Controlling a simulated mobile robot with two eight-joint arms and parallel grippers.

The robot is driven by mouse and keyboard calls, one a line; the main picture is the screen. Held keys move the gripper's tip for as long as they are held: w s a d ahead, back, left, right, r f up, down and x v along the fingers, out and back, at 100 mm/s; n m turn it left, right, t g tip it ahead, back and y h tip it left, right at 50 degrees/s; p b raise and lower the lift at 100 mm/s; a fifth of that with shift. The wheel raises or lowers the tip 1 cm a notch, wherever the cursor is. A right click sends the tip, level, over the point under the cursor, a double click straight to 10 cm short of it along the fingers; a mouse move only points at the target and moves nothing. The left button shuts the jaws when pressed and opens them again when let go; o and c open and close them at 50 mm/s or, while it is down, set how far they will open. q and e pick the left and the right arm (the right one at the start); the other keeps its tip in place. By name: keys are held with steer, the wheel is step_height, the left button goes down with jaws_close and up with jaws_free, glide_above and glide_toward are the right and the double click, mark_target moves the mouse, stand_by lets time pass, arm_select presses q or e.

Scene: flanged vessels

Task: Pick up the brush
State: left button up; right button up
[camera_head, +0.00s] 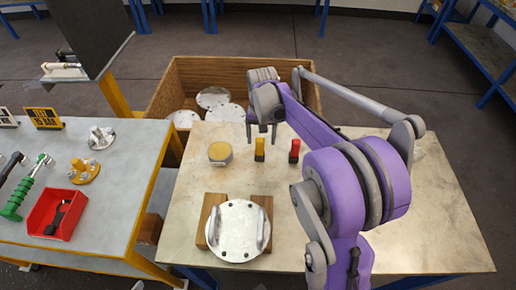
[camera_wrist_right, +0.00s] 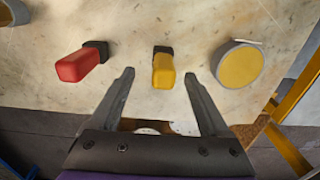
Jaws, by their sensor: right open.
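Two small handled pieces with black ends stand on the beige tabletop, a yellow one (camera_head: 260,149) and a red one (camera_head: 294,151). They may be brushes; I cannot tell which is the brush. In the right wrist view the yellow piece (camera_wrist_right: 163,72) lies between and just beyond my fingertips, and the red piece (camera_wrist_right: 80,65) is to the left. My right gripper (camera_head: 261,136) is open and empty, behind the yellow piece in the head view; it also shows in the wrist view (camera_wrist_right: 159,76). My left gripper is out of view.
A round tin with a yellow top (camera_head: 220,152) stands beside the yellow piece. A flanged lid (camera_head: 238,231) rests on wooden blocks in front. A wooden crate (camera_head: 187,79) with metal discs stands behind. A red bin (camera_head: 47,213) holding a black item is on the left table.

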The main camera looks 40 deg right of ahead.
mark_target(260, 150)
steer(key=f, duration=0.7)
steer(key=shift+w+a, duration=0.15)
steer(key=shift+w, duration=0.1)
jaws_close()
